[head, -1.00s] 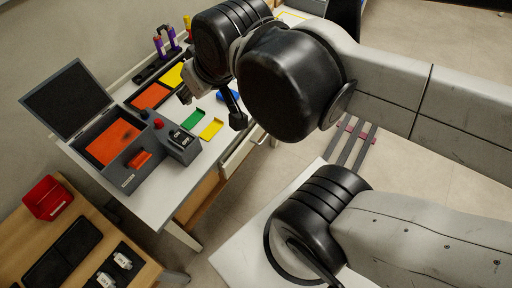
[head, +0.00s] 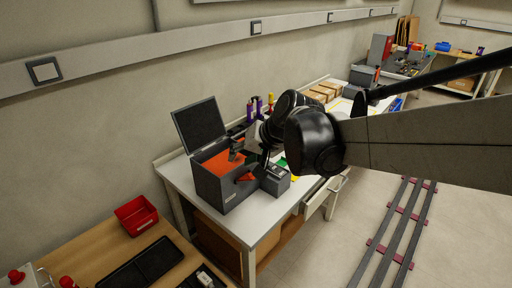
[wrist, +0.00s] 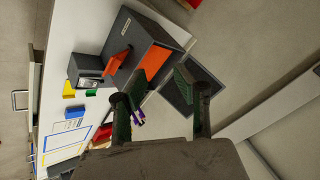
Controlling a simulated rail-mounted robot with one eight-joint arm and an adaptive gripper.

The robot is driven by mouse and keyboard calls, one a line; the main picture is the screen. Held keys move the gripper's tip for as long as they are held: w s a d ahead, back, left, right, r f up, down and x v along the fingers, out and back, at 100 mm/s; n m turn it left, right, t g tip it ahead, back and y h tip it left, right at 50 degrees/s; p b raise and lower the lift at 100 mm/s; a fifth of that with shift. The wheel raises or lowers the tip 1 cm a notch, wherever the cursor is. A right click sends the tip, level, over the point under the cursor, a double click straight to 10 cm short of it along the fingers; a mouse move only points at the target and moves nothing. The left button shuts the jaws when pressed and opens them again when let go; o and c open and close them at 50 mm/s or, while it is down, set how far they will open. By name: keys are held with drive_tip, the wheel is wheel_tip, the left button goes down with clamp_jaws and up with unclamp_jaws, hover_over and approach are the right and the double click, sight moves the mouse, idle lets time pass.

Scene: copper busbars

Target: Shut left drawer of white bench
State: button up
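The white bench (head: 272,222) stands against the wall in the head view. A pale drawer front with a handle (head: 320,198) stands out from its front edge, so the drawer looks partly open. In the wrist view the drawer front (wrist: 34,90) and its metal handle (wrist: 18,100) are at the far left, beyond the bench edge. I cannot see into the drawer.
The grey box with orange inside (head: 213,185) has its lid raised. Small green and yellow trays lie near it, partly hidden by my arm. A wooden table with a red bin (head: 136,215) is in front at left. Rails (head: 394,235) run along clear floor at right.

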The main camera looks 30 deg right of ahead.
drive_tip(key=w+d+f+m+t+y+b, duration=0.1)
drive_tip(key=w+d+f+m+b, duration=0.15)
drive_tip(key=w+d+f, duration=0.35)
drive_tip(key=w+d+f+m+t+b, duration=0.15)
drive_tip(key=d+f+b, duration=0.25)
drive_tip(key=d, duration=0.4)
drive_tip(key=m+t+h+b, duration=0.5)
drive_tip(key=m+t+b, duration=0.5)
drive_tip(key=b, duration=0.6)
approach(343, 184)
drive_tip(key=shift+g, duration=0.25)
drive_tip(key=w+b, duration=0.1)
drive_tip(key=w, duration=0.2)
drive_tip(key=w+r, duration=0.1)
drive_tip(key=w, duration=0.2)
drive_tip(key=w+b, duration=0.1)
drive_tip(key=w, duration=0.2)
drive_tip(key=shift+w+d+r+b, duration=0.2)
drive_tip(key=shift+w+d+b, duration=0.15)
drive_tip(key=shift+w, duration=0.05)
clamp_jaws()
